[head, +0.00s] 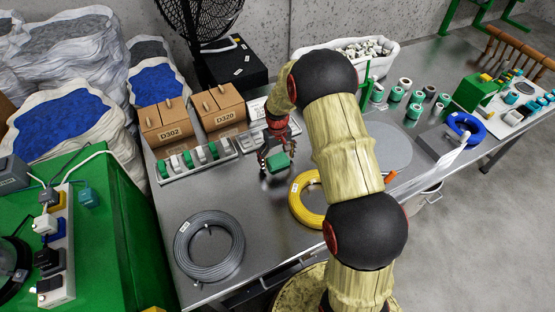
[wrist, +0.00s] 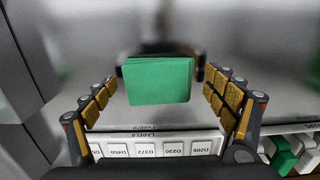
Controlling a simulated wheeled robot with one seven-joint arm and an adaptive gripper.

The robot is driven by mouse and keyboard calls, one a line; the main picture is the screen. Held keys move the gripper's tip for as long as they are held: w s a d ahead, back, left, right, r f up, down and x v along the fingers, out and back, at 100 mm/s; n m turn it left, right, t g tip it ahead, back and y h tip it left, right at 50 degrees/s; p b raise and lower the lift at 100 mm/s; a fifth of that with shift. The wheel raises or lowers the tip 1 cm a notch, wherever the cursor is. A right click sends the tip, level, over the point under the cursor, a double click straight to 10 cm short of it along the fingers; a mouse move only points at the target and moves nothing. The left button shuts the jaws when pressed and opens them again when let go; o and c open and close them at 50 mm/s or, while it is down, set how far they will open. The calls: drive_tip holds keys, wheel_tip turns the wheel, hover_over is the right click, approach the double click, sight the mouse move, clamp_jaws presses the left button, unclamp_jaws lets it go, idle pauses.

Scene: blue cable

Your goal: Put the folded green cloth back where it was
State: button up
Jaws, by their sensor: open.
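The folded green cloth (head: 278,164) is a small flat block on the steel table, left of the yellow cable coil. In the wrist view the cloth (wrist: 158,80) lies ahead between my two spread fingers, with a gap on each side. My gripper (head: 275,152) is open right over or beside the cloth in the head view; the exact height between them is hard to tell. In the wrist view my gripper (wrist: 160,92) holds nothing. A dark blurred shape shows behind the cloth.
A yellow coil (head: 305,200) lies just right of the cloth, a grey coil (head: 209,246) front left. A labelled strip (head: 197,161) with green and white pieces and cardboard boxes (head: 165,122) stand left. The steel table (head: 255,222) is bare between the coils.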

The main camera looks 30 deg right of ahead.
wheel_tip(320, 180, up, 13)
drive_tip(key=p, duration=0.4)
wheel_tip(320, 180, up, 9)
drive_tip(key=t, duration=0.1)
hover_over(277, 161)
drive_tip(key=s+a, duration=0.2)
drive_tip(key=s, duration=0.1)
drive_tip(key=s+a+r+t, duration=0.1)
drive_tip(key=s+a+r, duration=0.3)
drive_tip(key=s+r, duration=0.45)
drive_tip(key=s+a+r+t, duration=0.1)
drive_tip(key=s+a+r, duration=0.2)
drive_tip(key=s, duration=0.6)
drive_tip(key=s+a+r+t, duration=0.2)
drive_tip(key=s+r, duration=0.4)
drive_tip(key=s, duration=0.4)
drive_tip(key=shift+a+t, duration=0.3)
drive_tip(key=shift+a, duration=0.2)
drive_tip(key=shift+d+r, duration=0.1)
